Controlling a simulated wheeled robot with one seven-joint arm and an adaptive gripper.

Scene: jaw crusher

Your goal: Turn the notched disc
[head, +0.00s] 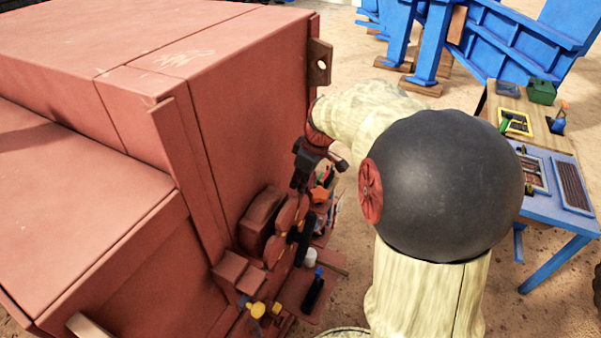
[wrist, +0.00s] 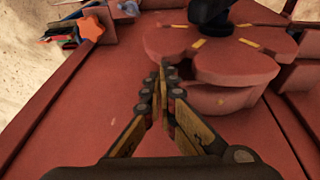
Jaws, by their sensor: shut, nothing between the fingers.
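The notched disc (wrist: 222,58) is a red, lobed plate with yellow marks and a dark piece on top. In the wrist view it lies at the upper right, on a round red base (wrist: 222,98). In the head view the disc (head: 287,215) shows small on the side of the red machine, partly hidden. My gripper (wrist: 165,70) is shut and empty. Its fingertips are beside the disc's left edge in the wrist view; I cannot tell whether they touch it. In the head view my gripper (head: 302,180) points down just above the disc.
The large red machine body (head: 250,110) stands close on the left. An orange star-shaped knob (wrist: 91,28) and small tools are near the disc. A blue workbench (head: 555,200) and blue machinery (head: 510,40) are at the right.

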